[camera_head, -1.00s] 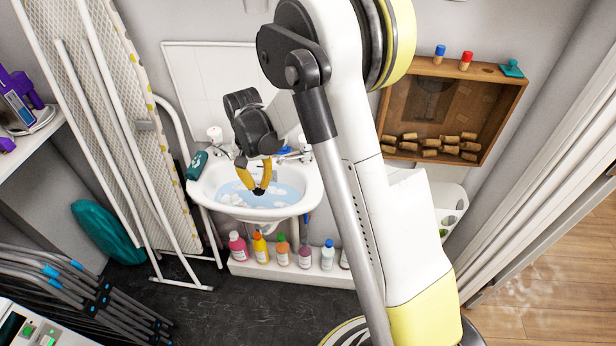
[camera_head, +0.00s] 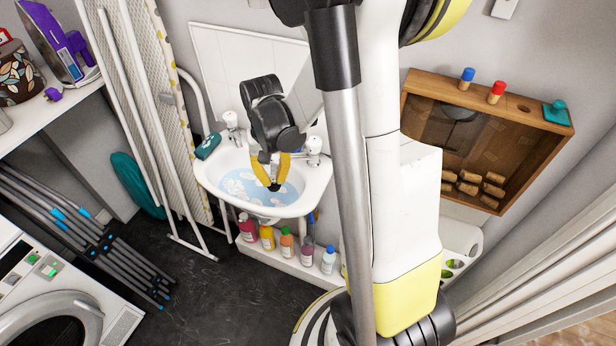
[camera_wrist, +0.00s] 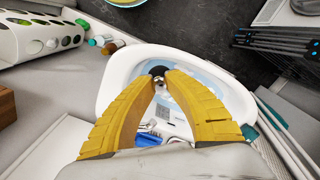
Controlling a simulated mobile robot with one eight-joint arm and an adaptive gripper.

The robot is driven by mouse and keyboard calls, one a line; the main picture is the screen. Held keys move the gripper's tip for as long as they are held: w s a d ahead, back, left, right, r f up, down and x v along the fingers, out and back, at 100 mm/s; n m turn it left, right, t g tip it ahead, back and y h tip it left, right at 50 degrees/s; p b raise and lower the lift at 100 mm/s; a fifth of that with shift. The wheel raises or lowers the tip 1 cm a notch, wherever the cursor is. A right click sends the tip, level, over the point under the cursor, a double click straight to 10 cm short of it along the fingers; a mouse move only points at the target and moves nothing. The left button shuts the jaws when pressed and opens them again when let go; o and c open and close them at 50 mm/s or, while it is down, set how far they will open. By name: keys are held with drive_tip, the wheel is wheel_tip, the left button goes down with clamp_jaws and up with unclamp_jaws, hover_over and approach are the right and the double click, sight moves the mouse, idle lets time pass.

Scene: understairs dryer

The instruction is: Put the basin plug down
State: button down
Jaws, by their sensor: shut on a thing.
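My gripper (camera_head: 272,184) has yellow fingers and is over the basin in the head view. Its tips are closed on the basin plug (camera_head: 275,187), a small dark piece. In the wrist view the fingertips (camera_wrist: 160,78) meet at the plug (camera_wrist: 158,71), which looks black with a shiny metal part. The white basin (camera_head: 212,186) holds light blue water with white foam. The plug shows above or at the water; I cannot tell whether it touches it. The basin's bottom and drain are hidden.
Taps (camera_head: 316,147) stand at the basin's back. A teal item (camera_head: 207,146) rests on its left rim. Several bottles (camera_head: 287,243) stand on a ledge below. A wooden box (camera_head: 548,132) hangs at right. An ironing board (camera_head: 133,100) leans at left, near a washing machine (camera_head: 60,300).

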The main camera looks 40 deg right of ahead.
drive_tip(key=s+d+r+m+p, duration=0.4)
drive_tip(key=s+d+m, duration=0.6)
drive_tip(key=s+d, duration=0.45)
drive_tip(key=w+f+b, duration=0.1)
drive_tip(key=w+f, duration=0.1)
drive_tip(key=w, duration=0.1)
drive_tip(key=w+a+f+b, duration=0.1)
drive_tip(key=w+f, duration=0.1)
drive_tip(key=w, duration=0.2)
drive_tip(key=w+f+b, duration=0.1)
drive_tip(key=w+f, duration=0.2)
drive_tip(key=w, duration=0.1)
drive_tip(key=shift+w+a+b, duration=0.2)
drive_tip(key=shift+a+b, duration=0.1)
drive_tip(key=shift+b, duration=0.1)
drive_tip(key=shift+w+f, duration=0.1)
wheel_tip(320, 180, down, 4)
drive_tip(key=shift+r+b, duration=0.1)
drive_tip(key=shift+b, duration=0.9)
